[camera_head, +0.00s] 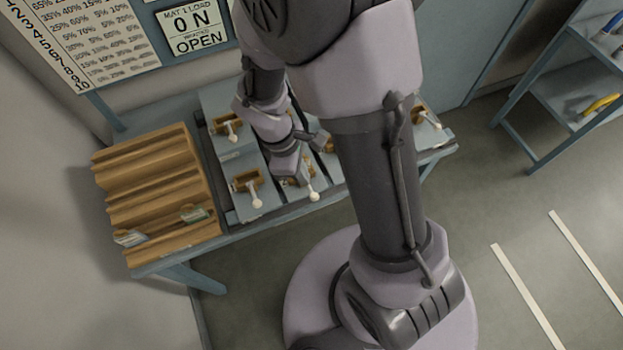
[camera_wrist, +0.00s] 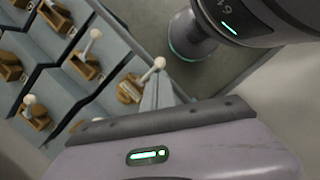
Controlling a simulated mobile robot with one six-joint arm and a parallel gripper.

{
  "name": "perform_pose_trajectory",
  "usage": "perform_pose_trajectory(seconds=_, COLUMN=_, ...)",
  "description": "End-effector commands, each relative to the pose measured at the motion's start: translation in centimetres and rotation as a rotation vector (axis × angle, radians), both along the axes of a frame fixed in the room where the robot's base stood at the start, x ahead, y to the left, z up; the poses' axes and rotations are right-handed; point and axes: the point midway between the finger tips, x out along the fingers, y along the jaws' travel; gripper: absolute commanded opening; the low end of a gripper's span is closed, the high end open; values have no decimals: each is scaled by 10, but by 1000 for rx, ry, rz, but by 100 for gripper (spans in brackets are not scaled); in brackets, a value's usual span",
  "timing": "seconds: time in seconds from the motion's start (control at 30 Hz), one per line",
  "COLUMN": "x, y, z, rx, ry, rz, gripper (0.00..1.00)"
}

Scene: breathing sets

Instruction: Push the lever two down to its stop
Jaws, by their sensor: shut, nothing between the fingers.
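Several levers with brass-brown bodies and white ball knobs stand on the grey panels of the bench. No number shows on them, so I cannot tell which is lever two. In the wrist view my gripper (camera_wrist: 157,92) is shut and empty, its narrow grey fingers right beside one lever (camera_wrist: 129,90) and just below its white knob (camera_wrist: 160,62). I cannot tell if they touch. In the head view my gripper (camera_head: 296,174) is over the front row, and that lever's knob (camera_head: 313,196) sticks out toward the front edge. My arm hides part of the panels.
A neighbouring lever (camera_head: 247,183) stands to the left, and others sit further back. A wooden slotted rack (camera_head: 160,190) with cards fills the bench's left end. A blue shelf (camera_head: 570,95) stands at the right. A sign board (camera_head: 195,25) is behind the bench. The floor at right is clear.

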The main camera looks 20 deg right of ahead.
Motion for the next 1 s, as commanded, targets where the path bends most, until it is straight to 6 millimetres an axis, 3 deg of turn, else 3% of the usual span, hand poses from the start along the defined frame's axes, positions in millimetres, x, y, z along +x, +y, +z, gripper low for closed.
perform_pose_trajectory(seconds=0.27, x=-1, y=-2, z=-10, rx=0, ry=-1, rz=-4, gripper=0)
perform_pose_trajectory(seconds=0.7, x=-8, y=-13, z=-66, rx=1, ry=-1, rz=-5, gripper=0)
perform_pose_trajectory(seconds=1.0, x=-9, y=-15, z=-67, rx=2, ry=-1, rz=-4, gripper=0)
